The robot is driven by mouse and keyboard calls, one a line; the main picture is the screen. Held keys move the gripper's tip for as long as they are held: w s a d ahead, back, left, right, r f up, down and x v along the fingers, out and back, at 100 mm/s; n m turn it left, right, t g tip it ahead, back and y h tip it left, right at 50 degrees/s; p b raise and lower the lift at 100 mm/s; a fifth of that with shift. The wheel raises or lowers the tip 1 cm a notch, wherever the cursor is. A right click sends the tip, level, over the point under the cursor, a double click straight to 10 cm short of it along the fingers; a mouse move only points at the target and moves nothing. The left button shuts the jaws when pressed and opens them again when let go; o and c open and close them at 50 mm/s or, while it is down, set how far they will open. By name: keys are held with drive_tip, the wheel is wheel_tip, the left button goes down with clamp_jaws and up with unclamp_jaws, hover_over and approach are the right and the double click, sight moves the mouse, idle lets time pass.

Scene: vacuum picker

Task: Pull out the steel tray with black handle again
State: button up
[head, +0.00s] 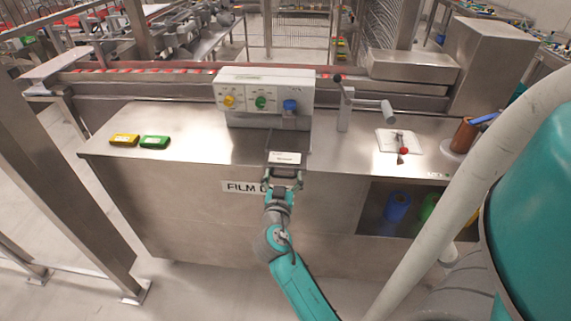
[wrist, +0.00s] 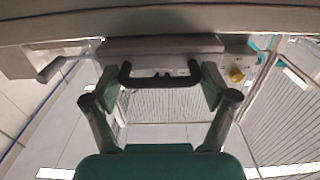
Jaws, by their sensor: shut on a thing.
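The steel tray (head: 285,158) sits at the front edge of the steel counter, below the white control box, with a pale label on its front part. Its black handle (wrist: 160,80) crosses between my fingers in the wrist view. My gripper (head: 284,183) is at the tray's front, over the counter edge, and is shut on the handle; its fingers also show in the wrist view (wrist: 160,88). The tray's grey front (wrist: 160,46) is right behind the handle there. In the head view my gripper largely hides the handle.
The control box (head: 265,97) has yellow, green and blue knobs. A crank lever (head: 345,105) stands to its right. Yellow (head: 124,140) and green (head: 155,142) blocks lie on the left of the counter. An open shelf with a blue roll (head: 397,207) is below right.

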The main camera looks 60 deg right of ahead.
drive_tip(key=shift+s+a, duration=0.1)
drive_tip(key=shift+a, duration=0.55)
drive_tip(key=o, duration=1.4)
drive_tip(key=shift+a, duration=0.1)
drive_tip(key=v, duration=1.2)
